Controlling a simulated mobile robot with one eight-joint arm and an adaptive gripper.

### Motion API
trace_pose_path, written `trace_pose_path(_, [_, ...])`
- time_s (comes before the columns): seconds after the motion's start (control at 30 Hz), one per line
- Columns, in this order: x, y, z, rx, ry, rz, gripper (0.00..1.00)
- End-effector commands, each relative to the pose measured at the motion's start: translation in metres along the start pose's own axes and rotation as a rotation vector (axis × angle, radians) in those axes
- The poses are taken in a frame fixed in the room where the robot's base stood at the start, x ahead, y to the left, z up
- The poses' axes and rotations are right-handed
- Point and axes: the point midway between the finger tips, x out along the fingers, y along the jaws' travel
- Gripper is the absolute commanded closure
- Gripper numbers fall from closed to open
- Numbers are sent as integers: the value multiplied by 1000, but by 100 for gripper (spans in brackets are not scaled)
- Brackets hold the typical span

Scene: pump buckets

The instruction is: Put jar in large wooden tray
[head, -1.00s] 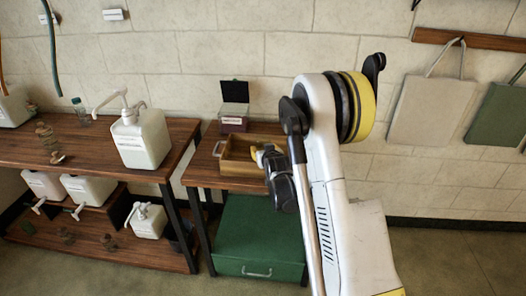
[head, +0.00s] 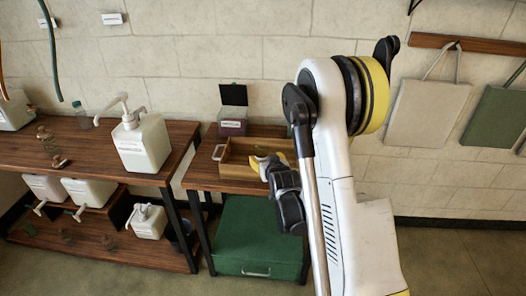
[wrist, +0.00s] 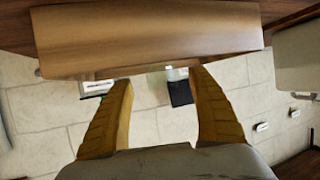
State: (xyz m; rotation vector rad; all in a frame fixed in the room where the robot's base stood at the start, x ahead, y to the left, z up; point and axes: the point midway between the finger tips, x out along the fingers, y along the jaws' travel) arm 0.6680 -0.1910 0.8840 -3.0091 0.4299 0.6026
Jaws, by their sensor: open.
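The large wooden tray (head: 226,168) sits on the small side table in the head view. In the wrist view its long wooden wall (wrist: 150,40) spans the top. A small clear jar with a blue-green cap (head: 82,114) stands at the back of the left bench, far from my gripper. My gripper (head: 260,163) is at the right part of the tray. In the wrist view its two yellow fingers (wrist: 160,78) are open and apart, with their tips close to the tray wall. A small pale object (wrist: 176,74) shows between the tips; I cannot tell what it is. The arm hides the tray's right end.
A purple box with a raised black lid (head: 232,122) stands behind the tray. A white pump bottle (head: 143,142) stands on the left bench, with more white containers (head: 88,190) on the shelf below. A green cabinet (head: 255,235) is under the side table. Bags hang at right.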

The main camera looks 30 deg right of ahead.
Motion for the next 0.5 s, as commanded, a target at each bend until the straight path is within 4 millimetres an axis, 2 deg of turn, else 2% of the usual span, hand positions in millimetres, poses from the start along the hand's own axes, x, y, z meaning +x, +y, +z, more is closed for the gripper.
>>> trace_pose_path(0.07, [-15, 0, -1, 0, 0, 0, 32])
trace_pose_path(0.27, [-32, -1, 0, -1, -3, -2, 32])
trace_pose_path(0.37, [-44, -8, -8, -5, -23, -13, 32])
trace_pose_path(0.47, [-65, -24, -24, -14, -69, -37, 32])
trace_pose_path(0.5, [-77, -32, -30, -20, -93, -49, 32])
